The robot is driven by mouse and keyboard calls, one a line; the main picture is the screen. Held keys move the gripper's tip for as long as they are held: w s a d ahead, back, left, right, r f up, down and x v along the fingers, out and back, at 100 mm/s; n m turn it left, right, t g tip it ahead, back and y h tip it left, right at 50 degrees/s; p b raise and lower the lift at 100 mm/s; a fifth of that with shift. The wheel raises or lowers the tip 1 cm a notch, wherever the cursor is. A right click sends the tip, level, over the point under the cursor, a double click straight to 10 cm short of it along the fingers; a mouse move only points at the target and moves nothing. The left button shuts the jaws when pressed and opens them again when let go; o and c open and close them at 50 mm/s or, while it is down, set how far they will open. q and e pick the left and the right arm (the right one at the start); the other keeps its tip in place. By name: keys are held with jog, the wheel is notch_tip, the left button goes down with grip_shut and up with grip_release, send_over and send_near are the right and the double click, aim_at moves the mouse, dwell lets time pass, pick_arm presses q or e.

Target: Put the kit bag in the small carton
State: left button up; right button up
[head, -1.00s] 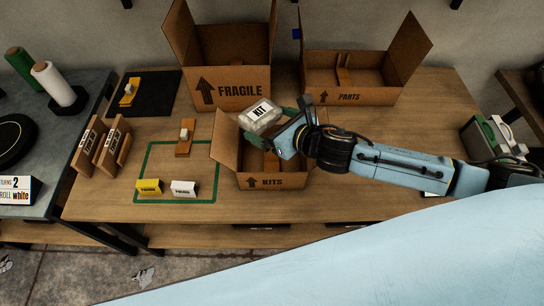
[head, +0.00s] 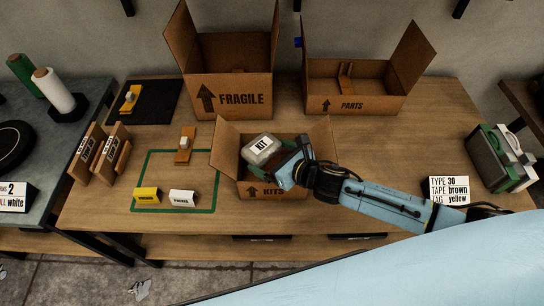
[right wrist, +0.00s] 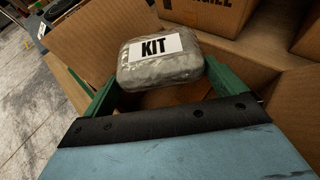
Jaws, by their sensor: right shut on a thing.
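The kit bag (head: 261,149) is a clear, greyish packet with a white KIT label. It also shows in the right wrist view (right wrist: 160,58), between the green fingers. My right gripper (head: 263,155) is shut on it and holds it at the opening of the small carton marked KITS (head: 265,190). The carton stands open on the table with its flaps spread. I cannot tell whether the bag touches the carton's floor. My left gripper is not in view.
The FRAGILE carton (head: 240,98) and the PARTS carton (head: 353,104) stand open behind. A green-outlined square (head: 176,211) with yellow and white blocks lies to the left. The table's right part is clear up to a sign (head: 448,190).

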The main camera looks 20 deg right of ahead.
jog(key=shift+f+b, duration=0.4)
jog(key=shift+f, duration=0.15)
jog(key=o, duration=0.7)
jog(key=shift+r, duration=0.25)
jog(key=v, duration=0.2)
jog(key=p+v, duration=0.1)
jog(key=v, duration=0.4)
jog(key=shift+s+d+r, duration=0.15)
jog(key=shift+s+r, duration=0.05)
jog(key=shift+r, duration=0.2)
